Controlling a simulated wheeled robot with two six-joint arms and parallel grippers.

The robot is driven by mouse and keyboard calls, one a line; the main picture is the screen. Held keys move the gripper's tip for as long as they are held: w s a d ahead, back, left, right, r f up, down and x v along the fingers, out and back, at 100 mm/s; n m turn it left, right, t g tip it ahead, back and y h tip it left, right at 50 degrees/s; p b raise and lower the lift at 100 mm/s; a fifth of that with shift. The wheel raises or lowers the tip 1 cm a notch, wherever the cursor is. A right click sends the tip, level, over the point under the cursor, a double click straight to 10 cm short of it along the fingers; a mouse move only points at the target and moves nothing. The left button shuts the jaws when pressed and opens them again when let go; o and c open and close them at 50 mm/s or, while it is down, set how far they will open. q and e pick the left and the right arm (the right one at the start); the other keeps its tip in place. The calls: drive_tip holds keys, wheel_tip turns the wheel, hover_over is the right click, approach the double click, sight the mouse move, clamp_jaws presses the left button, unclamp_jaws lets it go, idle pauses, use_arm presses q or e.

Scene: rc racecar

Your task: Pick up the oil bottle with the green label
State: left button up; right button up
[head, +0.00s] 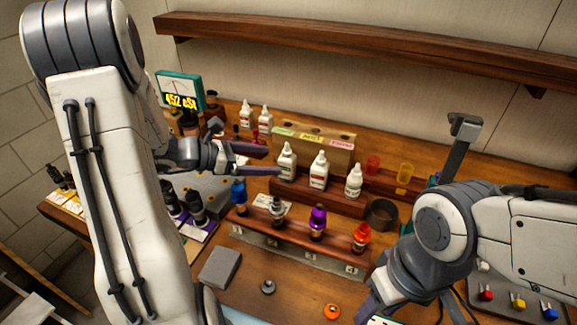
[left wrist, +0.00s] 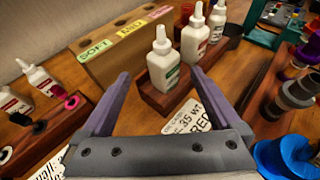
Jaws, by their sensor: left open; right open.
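A white oil bottle with a green label (left wrist: 163,65) stands upright in a wooden holder (left wrist: 160,101), nearest my left gripper. In the head view it is the leftmost bottle (head: 287,163) of the row. My left gripper (head: 271,162) is open, its fingers pointing at this bottle. In the left wrist view the bottle shows between and beyond the fingertips (left wrist: 160,75), apparently not held. Two similar white bottles stand farther along: the middle one (head: 319,172) with a red label, and the right one (head: 354,181). My right gripper (head: 378,308) is open, low at right, partly hidden.
A wooden box with SOFT and other labels (left wrist: 110,55) stands behind the bottles. Two more white bottles (head: 256,118) stand at back left. A front rack (head: 295,250) holds coloured shock parts. A paper tag (left wrist: 186,118) lies before the holder. A shelf (head: 370,45) hangs above.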

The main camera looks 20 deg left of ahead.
sight(287, 163)
use_arm(q)
drive_tip(key=p+x, duration=0.1)
drive_tip(key=x, duration=0.5)
drive_tip(key=shift+d+f, duration=0.2)
drive_tip(key=shift+d, duration=0.2)
drive_tip(key=c, duration=1.5)
